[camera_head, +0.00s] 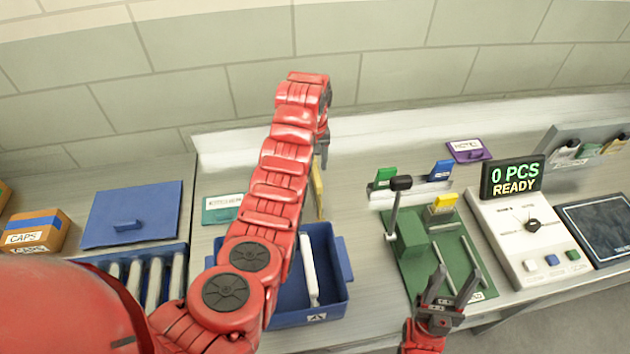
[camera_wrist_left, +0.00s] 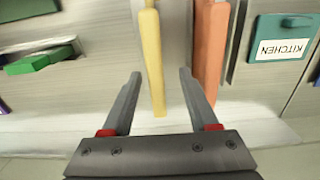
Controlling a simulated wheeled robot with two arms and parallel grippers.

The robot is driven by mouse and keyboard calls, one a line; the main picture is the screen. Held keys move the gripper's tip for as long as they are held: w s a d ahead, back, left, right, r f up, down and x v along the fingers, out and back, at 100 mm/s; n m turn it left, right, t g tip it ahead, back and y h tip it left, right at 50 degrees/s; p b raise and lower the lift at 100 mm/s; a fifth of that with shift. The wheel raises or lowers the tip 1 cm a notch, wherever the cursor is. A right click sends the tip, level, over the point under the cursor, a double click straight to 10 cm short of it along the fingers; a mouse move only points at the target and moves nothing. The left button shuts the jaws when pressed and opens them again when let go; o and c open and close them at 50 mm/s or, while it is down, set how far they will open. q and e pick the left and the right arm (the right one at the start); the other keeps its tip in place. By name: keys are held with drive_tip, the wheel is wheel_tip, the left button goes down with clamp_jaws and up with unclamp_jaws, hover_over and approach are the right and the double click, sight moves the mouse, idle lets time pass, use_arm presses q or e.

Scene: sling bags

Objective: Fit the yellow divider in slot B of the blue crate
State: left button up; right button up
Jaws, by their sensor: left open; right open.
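The yellow divider (camera_head: 318,190) lies behind the blue crate (camera_head: 345,290), partly hidden by my left arm. In the left wrist view the yellow divider (camera_wrist_left: 153,60) shows between the open fingers of my left gripper (camera_wrist_left: 160,74); whether it is below them or level with them I cannot tell. In the head view my left gripper (camera_head: 321,155) points down behind the crate. The crate holds a white divider (camera_head: 308,268) and has an A label on its front; my arm hides its left part, and no slot B mark shows. My right gripper (camera_head: 455,276) is open and empty at the green fixture's front.
An orange-red bar (camera_wrist_left: 208,50) lies beside the yellow divider. A teal KITCHEN plate (camera_wrist_left: 283,38) is beyond it. The green fixture (camera_head: 415,275) with an upright lever, and a counter unit (camera_head: 525,235), stand right. A blue lid (camera_head: 130,212) lies left.

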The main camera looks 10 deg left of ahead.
use_arm(q)
drive_tip(key=shift+f, duration=0.65)
drive_tip(key=shift+d+f, duration=0.1)
drive_tip(key=f+p, duration=0.3)
drive_tip(key=shift+s+d+f, duration=0.15)
drive_tip(key=shift+d+f, duration=0.05)
drive_tip(key=shift+d, duration=0.05)
drive_tip(key=shift+f, duration=0.8)
clamp_jaws()
